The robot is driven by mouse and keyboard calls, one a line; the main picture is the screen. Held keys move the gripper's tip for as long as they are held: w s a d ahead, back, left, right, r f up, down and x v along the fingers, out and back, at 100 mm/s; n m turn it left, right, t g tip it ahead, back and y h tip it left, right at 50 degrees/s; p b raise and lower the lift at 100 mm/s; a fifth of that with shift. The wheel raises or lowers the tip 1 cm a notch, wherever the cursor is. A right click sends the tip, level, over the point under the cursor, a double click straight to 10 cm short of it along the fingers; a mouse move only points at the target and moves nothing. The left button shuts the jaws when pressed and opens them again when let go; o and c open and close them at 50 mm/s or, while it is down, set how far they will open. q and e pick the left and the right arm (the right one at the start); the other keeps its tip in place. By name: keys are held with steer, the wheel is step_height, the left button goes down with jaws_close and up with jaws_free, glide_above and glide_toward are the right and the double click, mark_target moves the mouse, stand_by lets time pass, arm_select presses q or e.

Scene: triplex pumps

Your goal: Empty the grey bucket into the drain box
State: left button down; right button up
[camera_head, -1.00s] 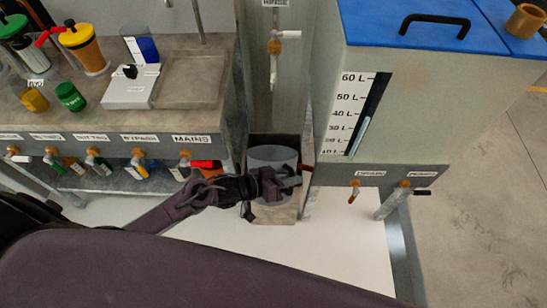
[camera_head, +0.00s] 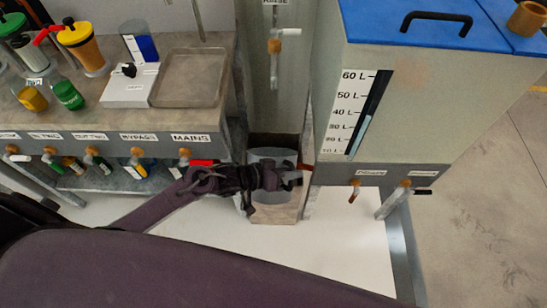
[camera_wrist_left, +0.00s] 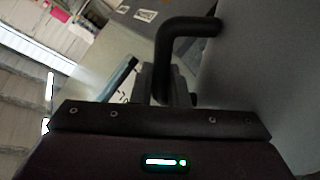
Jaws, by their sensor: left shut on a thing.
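The grey bucket (camera_head: 265,155) is in the narrow gap between the bench and the tank, partly covered by my left gripper (camera_head: 287,177). That gripper is shut on the bucket's dark handle. In the left wrist view, the bent handle (camera_wrist_left: 163,60) sits between the jaws, with the bucket's grey wall (camera_wrist_left: 265,60) at the right. The drain box (camera_head: 276,212) appears to be the open pale box below and around the bucket. Its inside is mostly hidden, and I cannot see the bucket's contents or judge its tilt. My right gripper is not in view.
The tank (camera_head: 400,120) with a blue lid and litre scale stands close on the right; its lower taps (camera_head: 355,190) stick out. A rinse tap (camera_head: 275,47) hangs above the gap. The bench (camera_head: 125,125) with several labelled valves is on the left.

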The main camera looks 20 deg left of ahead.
mark_target(287, 161)
arm_select(q)
steer(key=shift+w+a+f+n+b, duration=0.15)
steer(key=shift+w+n+b, duration=0.15)
steer(key=shift+w, duration=0.2)
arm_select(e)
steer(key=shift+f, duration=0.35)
arm_select(q)
steer(key=shift+w+f+g, duration=0.15)
steer(key=shift+w+g, duration=0.1)
steer(key=shift+g, duration=0.05)
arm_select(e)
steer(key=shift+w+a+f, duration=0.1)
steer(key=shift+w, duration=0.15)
arm_select(q)
steer(key=shift+w+a, duration=0.1)
steer(key=shift+w+n, duration=0.1)
steer(key=shift+n, duration=0.2)
steer(key=shift+w, duration=0.1)
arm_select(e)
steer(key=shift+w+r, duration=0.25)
arm_select(q)
steer(key=shift+w+a+g, duration=0.1)
steer(key=shift+w+g, duration=0.2)
steer(key=shift+w, duration=0.1)
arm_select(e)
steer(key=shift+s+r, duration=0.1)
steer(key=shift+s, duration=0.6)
